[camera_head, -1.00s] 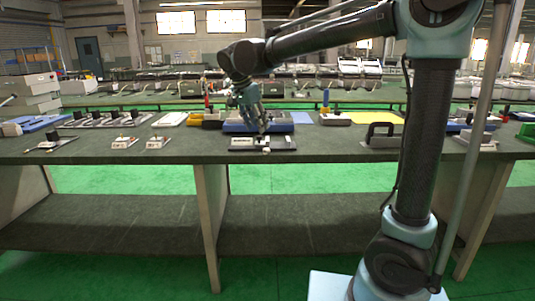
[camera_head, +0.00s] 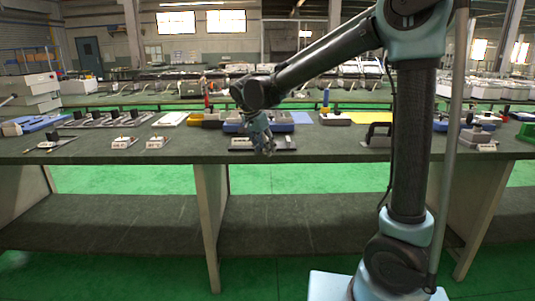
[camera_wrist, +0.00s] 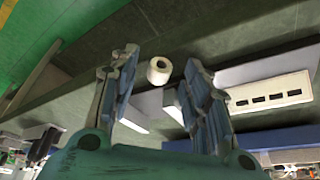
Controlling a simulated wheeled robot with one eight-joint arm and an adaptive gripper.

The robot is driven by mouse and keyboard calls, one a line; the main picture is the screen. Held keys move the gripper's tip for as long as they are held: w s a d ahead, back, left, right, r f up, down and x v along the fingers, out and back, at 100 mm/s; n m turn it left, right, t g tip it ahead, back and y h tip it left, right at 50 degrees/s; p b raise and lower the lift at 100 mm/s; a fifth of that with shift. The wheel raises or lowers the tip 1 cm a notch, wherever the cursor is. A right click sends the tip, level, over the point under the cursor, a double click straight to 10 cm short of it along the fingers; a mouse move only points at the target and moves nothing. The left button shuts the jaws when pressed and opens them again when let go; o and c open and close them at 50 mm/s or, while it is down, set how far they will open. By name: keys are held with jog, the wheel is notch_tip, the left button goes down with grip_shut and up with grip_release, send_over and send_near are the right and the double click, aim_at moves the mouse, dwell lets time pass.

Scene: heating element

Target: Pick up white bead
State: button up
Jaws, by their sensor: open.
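The white bead (camera_wrist: 159,70) is a small pale cylinder with a hole in its end. In the wrist view it lies on the dark table top, between and a little beyond my fingertips. My gripper (camera_wrist: 150,75) is open, one finger on each side of the bead's line, and I see no contact with it. In the head view my gripper (camera_head: 266,150) hangs low at the front of the bench, over a flat grey and white fixture (camera_head: 285,143). There the bead is hidden behind the gripper.
The wrist view shows a white slotted block (camera_wrist: 270,92) right of the fingers and a blue edge (camera_wrist: 285,138) below it. In the head view a black-handled fixture (camera_head: 377,135) stands to the right and small white switch boxes (camera_head: 155,143) to the left. The bench front (camera_head: 200,155) between is clear.

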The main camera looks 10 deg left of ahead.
jog(key=shift+c, duration=0.5)
jog(key=c, duration=0.8)
jog(key=shift+c, duration=0.2)
